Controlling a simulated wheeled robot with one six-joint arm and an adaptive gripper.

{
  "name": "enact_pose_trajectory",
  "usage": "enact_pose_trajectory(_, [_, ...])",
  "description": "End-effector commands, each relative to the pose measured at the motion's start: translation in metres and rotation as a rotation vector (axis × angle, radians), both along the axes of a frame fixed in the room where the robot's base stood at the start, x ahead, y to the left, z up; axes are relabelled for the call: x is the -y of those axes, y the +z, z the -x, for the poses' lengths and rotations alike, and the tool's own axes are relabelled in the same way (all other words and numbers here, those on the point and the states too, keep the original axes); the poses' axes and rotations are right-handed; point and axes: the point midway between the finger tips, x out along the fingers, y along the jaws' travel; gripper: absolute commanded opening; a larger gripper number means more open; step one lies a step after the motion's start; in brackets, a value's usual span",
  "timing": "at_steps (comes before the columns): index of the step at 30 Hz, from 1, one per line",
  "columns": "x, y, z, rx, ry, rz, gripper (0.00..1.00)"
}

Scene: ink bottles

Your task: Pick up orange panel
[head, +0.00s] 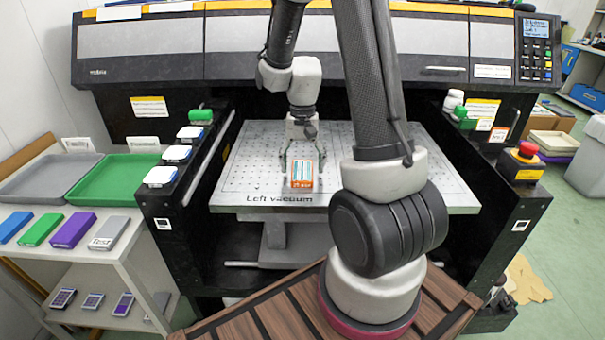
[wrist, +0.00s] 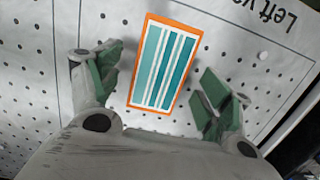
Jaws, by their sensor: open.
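The orange panel (head: 302,174) lies on the perforated printer bed (head: 252,150), just behind the "Left vacuum" lettering. In the wrist view the panel (wrist: 165,64) has an orange border with teal and white stripes on its top face. My gripper (head: 303,156) is over the bed at the panel. In the wrist view my gripper (wrist: 162,85) is open, with one green-padded finger on each side of the panel. Gaps show between both fingers and the panel. The near end of the panel reaches between the fingertips. I cannot tell the exact height of the fingertips above the bed.
The large printer (head: 150,55) surrounds the bed, with raised black side rails. A left shelf holds a grey tray (head: 20,190), a green tray (head: 85,196) and several coloured blocks. A red emergency button (head: 528,149) is on the right. The bed around the panel is clear.

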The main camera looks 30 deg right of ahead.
Motion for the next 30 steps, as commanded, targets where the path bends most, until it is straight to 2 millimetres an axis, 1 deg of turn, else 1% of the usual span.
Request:
enact_pose_trajectory(1, [0.000,-0.005,0.001,-0.002,0.000,0.000,0.79])
enact_pose_trajectory(3, [-0.001,-0.009,0.001,0.000,0.000,0.000,0.79])
enact_pose_trajectory(9, [-0.001,-0.010,0.001,0.001,0.001,0.000,0.79])
enact_pose_trajectory(10, [-0.001,-0.010,0.001,0.001,0.001,0.000,0.77])
enact_pose_trajectory(14, [-0.001,-0.010,0.001,0.001,0.001,0.000,0.53])
enact_pose_trajectory(15, [-0.001,-0.010,0.001,0.001,0.001,0.000,0.46])
enact_pose_trajectory(18, [-0.001,-0.010,0.001,0.001,0.001,0.000,0.29])
enact_pose_trajectory(20, [-0.001,-0.010,0.001,0.001,0.001,0.000,0.29])
enact_pose_trajectory(21, [-0.001,-0.010,0.001,0.001,0.001,0.000,0.26])
enact_pose_trajectory(26, [-0.001,-0.009,0.001,0.001,0.001,0.000,0.25])
enact_pose_trajectory(28, [-0.001,-0.004,0.001,0.002,0.001,0.000,0.25])
enact_pose_trajectory(30, [-0.001,0.005,0.000,0.004,0.001,0.000,0.25])
